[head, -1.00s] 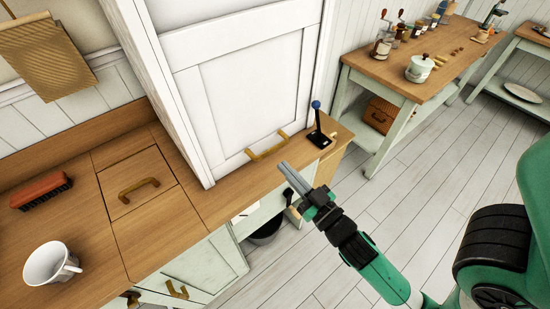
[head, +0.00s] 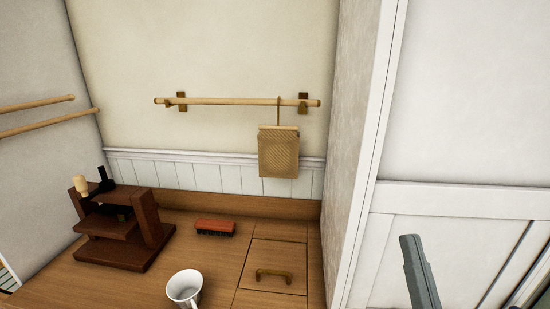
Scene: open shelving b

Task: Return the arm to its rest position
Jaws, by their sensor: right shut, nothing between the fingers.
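My right gripper (head: 418,268) shows at the lower right edge in the head view. Only its grey fingers are in the picture, pressed together and empty, pointing up in front of the white cabinet door (head: 440,240). The rest of my right arm is out of view below. My left gripper is not in view.
A woven piece (head: 278,152) hangs from a wall rail (head: 225,101).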

